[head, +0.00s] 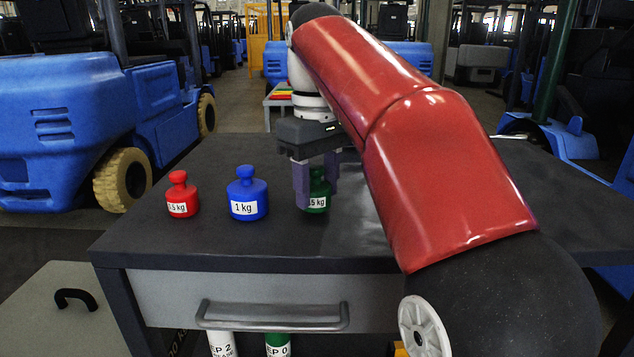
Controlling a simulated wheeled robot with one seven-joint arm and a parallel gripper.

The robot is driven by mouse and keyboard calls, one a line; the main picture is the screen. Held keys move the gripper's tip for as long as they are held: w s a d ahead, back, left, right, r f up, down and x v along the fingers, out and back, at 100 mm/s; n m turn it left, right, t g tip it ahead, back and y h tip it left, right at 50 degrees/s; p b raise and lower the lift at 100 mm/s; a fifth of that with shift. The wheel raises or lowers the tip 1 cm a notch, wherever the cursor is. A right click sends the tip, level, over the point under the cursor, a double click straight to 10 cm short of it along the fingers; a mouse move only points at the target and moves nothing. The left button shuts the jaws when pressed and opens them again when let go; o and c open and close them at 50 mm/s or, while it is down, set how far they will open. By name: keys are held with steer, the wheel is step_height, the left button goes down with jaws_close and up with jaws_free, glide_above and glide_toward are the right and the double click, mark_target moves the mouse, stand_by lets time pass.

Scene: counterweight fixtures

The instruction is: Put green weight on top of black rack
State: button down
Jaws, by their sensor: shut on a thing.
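The green weight (318,201) stands on the dark tabletop, at the right end of a row of weights. Its label is partly covered and reads ".5 kg". My gripper (316,184) points down from above, its two purple-grey fingers closed around the green weight. The fingers and the gripper body hide part of the weight's knob and sides. The weight looks upright and at table level; I cannot tell whether its base touches the top. I cannot make out a black rack; my red arm covers much of the table's right side.
A blue 1 kg weight (247,194) and a red weight (180,195) stand left of the green one. The dark table (190,240) has a grey drawer with a handle (271,316). Labelled cylinders show below it. Blue forklifts (75,130) stand behind. The table's left rear is clear.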

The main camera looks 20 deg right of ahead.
steer(key=shift+f, duration=0.4)
steer(key=c, duration=0.7)
jaws_free()
steer(key=shift+f, duration=0.1)
